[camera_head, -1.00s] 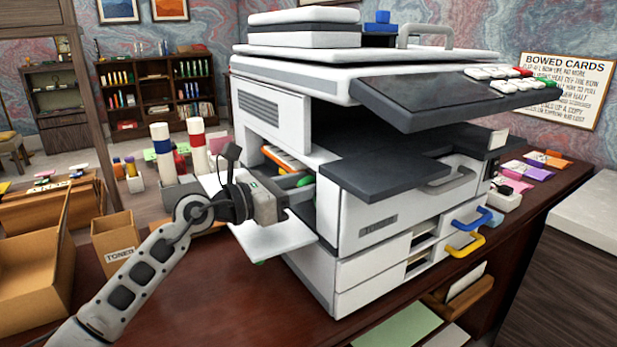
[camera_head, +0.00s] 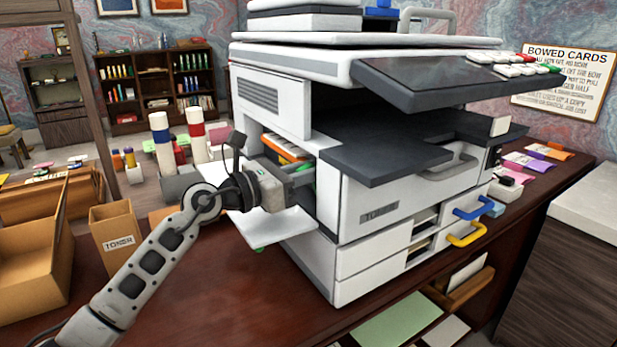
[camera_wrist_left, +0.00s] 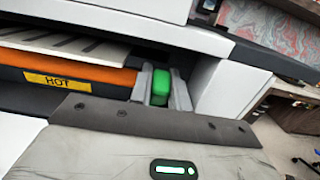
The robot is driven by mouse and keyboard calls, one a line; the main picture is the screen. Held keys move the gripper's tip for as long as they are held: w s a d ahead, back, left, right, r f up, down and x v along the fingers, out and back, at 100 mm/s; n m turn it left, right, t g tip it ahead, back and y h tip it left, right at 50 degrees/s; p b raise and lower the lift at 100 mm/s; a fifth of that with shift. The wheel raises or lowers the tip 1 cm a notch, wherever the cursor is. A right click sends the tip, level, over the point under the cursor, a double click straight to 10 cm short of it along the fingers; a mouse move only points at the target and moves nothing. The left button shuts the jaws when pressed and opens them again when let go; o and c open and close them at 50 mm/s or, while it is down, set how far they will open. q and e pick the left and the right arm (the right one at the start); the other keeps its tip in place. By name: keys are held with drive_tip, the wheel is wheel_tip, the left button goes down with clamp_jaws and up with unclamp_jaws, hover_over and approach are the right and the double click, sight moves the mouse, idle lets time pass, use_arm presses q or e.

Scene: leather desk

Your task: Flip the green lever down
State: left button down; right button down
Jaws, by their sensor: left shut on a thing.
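The copier (camera_head: 365,225) stands on the desk with its left side door (camera_head: 262,228) open. In the left wrist view, the green lever (camera_wrist_left: 160,88) sits inside the opening, between the two fingertips of my left gripper (camera_wrist_left: 161,90). The gripper is shut on the lever, with a finger on each side of it. In the head view, my left gripper (camera_head: 302,178) reaches into the side opening and mostly hides the lever. My right gripper is not in view.
Beside the lever runs an orange roller (camera_wrist_left: 80,75) with a yellow HOT label. The opening's frame is close around the gripper. A TONER box (camera_head: 118,240) and an open cardboard box (camera_head: 35,260) stand at the left.

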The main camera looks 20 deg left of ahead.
use_arm(q)
drive_tip(key=shift+s+a+f+t+h+b, duration=0.15)
drive_tip(key=shift+f+t+h+b, duration=0.2)
drive_tip(key=shift+b, duration=0.6)
drive_tip(key=shift+r, duration=0.2)
drive_tip(key=c, duration=1.3)
unclamp_jaws()
drive_tip(key=b+v, duration=0.2)
drive_tip(key=v, duration=0.8)
drive_tip(key=shift+s+a+f+b, duration=0.15)
drive_tip(key=shift+s+a+b, duration=0.05)
drive_tip(key=shift+s+b, duration=0.15)
drive_tip(key=shift+s+a, duration=0.4)
drive_tip(key=shift+s, duration=0.1)
